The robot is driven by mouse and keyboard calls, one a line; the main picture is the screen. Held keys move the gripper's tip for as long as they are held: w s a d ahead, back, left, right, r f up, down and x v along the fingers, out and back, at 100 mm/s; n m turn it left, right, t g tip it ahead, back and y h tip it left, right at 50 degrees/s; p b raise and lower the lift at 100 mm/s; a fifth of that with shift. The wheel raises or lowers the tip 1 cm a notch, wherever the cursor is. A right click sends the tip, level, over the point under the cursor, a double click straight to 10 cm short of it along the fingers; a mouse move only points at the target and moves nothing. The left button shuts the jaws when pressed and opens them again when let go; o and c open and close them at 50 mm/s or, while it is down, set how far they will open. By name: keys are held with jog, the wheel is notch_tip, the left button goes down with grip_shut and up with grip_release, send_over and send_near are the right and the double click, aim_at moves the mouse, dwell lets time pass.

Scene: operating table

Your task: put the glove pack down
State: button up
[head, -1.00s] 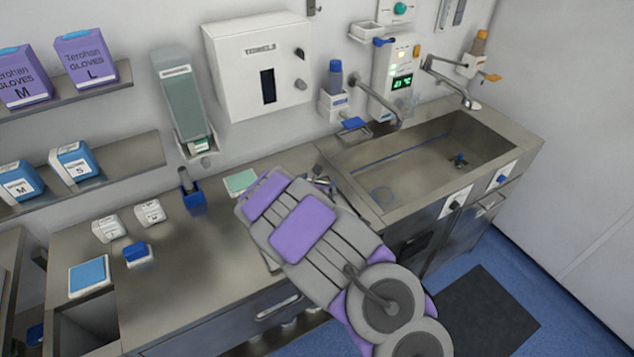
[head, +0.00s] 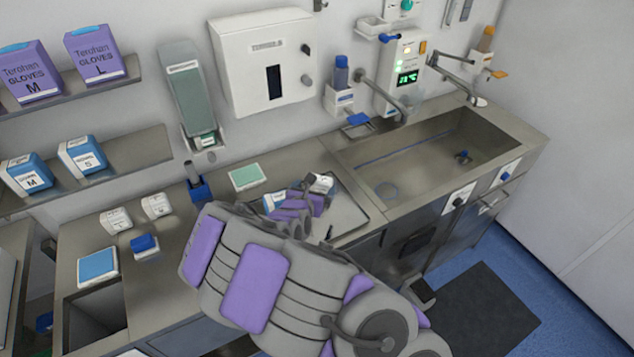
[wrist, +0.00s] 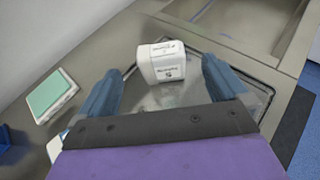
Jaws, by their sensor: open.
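A small white pack with dark print, which I take for the glove pack (wrist: 163,60), lies on a metal tray (wrist: 262,92) in the wrist view. Its print is too small to read. My gripper (wrist: 161,70) is open, with one blue finger on each side of the pack and visible gaps between. In the head view the white pack (head: 321,184) shows just beyond my gripper (head: 306,198), on the tray (head: 350,213) left of the sink. My arm hides the tray's near left part.
A blue-and-white pack (head: 275,203) lies close to the gripper's left. A green-topped box (head: 247,177) sits behind it on the counter. The sink (head: 430,155) is to the right. Purple glove boxes (head: 95,55) stand on the upper left shelf.

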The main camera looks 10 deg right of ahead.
jog(key=s+d+r+m+g+h, duration=0.1)
jog(key=s+d+r+m+h, duration=0.25)
jog(key=d+r+m, duration=0.35)
jog(key=s+d+r+m+g+h, duration=0.2)
jog(key=s+d+r+m+h, duration=0.15)
jog(key=d+r, duration=0.45)
jog(key=s+d+r+m+g, duration=0.3)
jog(key=s+d+m, duration=0.15)
jog(key=s, duration=0.25)
jog(key=s+d+r+m+g, duration=0.3)
jog(key=s+m, duration=0.3)
jog(key=s+a+f+m+g+y, duration=0.2)
jog(key=s+m+y, duration=0.15)
jog(key=s, duration=0.45)
jog(key=s+a+f+m+g+y, duration=0.2)
jog(key=s+a+m+g, duration=0.15)
jog(key=s, duration=0.55)
jog(key=s+a+m+y, duration=0.2)
jog(key=s+a+y, duration=0.5)
jog(key=a, duration=0.6)
jog(key=shift+s+a+f+m+y, duration=0.3)
jog(key=shift+s+a+y, duration=0.1)
jog(key=shift+s, duration=0.15)
jog(key=shift+t, duration=0.25)
jog(key=shift+c, duration=0.3)
